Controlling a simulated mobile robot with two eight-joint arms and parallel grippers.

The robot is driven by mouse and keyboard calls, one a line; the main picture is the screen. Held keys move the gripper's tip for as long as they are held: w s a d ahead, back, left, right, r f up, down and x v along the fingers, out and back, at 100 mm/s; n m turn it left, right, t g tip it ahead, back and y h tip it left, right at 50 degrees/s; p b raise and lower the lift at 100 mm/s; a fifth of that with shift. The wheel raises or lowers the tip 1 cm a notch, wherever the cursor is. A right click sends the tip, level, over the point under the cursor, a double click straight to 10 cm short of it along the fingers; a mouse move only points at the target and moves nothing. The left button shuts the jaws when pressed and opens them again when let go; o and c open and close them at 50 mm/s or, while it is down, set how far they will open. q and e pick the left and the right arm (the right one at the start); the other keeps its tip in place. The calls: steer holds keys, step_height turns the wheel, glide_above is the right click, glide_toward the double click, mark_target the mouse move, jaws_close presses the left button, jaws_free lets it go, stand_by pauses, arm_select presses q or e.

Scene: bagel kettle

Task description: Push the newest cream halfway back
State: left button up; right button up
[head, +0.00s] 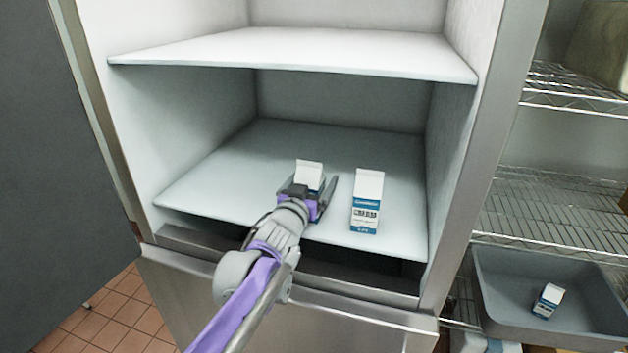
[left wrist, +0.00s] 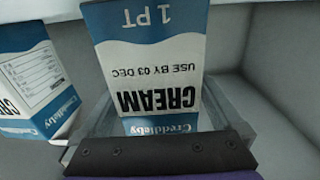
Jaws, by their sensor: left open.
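A white and blue cream carton (head: 309,172) stands on the lower fridge shelf, partly hidden behind my left gripper (head: 309,187). The left gripper is open, with a finger on either side of this carton. In the left wrist view the carton (left wrist: 155,65) appears upside down, close in front of the palm, reading "CREAM" and "USE BY 03 DEC". Whether the gripper touches it I cannot tell. A second cream carton (head: 367,202) stands to the right near the shelf's front edge; it shows at the left of the wrist view (left wrist: 35,80), its date not legible. My right gripper is not in view.
The shelf (head: 215,180) is bare behind and left of the cartons. An upper shelf (head: 290,52) hangs above. A small carton (head: 547,300) sits in a grey bin (head: 500,290) at right, below a wire rack (head: 545,205). The fridge wall (head: 448,150) bounds the right.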

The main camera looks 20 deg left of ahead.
arm_select(q)
steer(key=shift+s, duration=0.1)
steer(key=s+b, duration=0.1)
steer(key=s, duration=0.9)
steer(key=s+f+g+y+p, duration=0.1)
steer(key=s+f+g, duration=1.1)
steer(key=s+f, duration=1.3)
steer(key=shift+s+a+n+g+p, duration=0.2)
steer(key=shift+s+n+g+p, duration=0.15)
steer(key=shift+s+p, duration=0.5)
steer(key=shift+c, duration=0.2)
